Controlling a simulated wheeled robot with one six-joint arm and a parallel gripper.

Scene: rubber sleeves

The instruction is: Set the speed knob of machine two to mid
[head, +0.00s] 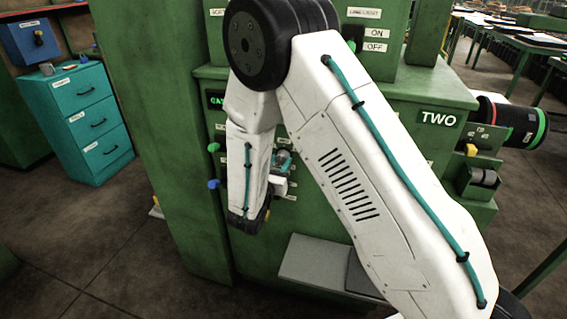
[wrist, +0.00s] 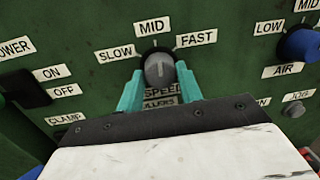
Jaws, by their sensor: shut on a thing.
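The speed knob (wrist: 159,70) is a grey round knob on the green panel of machine two (head: 438,118). The labels SLOW (wrist: 117,53), MID (wrist: 152,27) and FAST (wrist: 197,38) are set around it, with MID above. My gripper (wrist: 160,80) has its teal fingers on the left and right sides of the knob, closed on it. The line on the knob's face looks near upright, roughly toward MID, but its exact angle is hard to read. In the head view my gripper (head: 283,160) is at the panel, and my arm hides the knob.
A POWER switch (wrist: 24,88) is left of the knob. A blue AIR knob (wrist: 300,45) and a grey JOG button (wrist: 293,109) are to the right. A grey step (head: 312,262) juts out low on the machine. A teal drawer cabinet (head: 90,115) stands at left.

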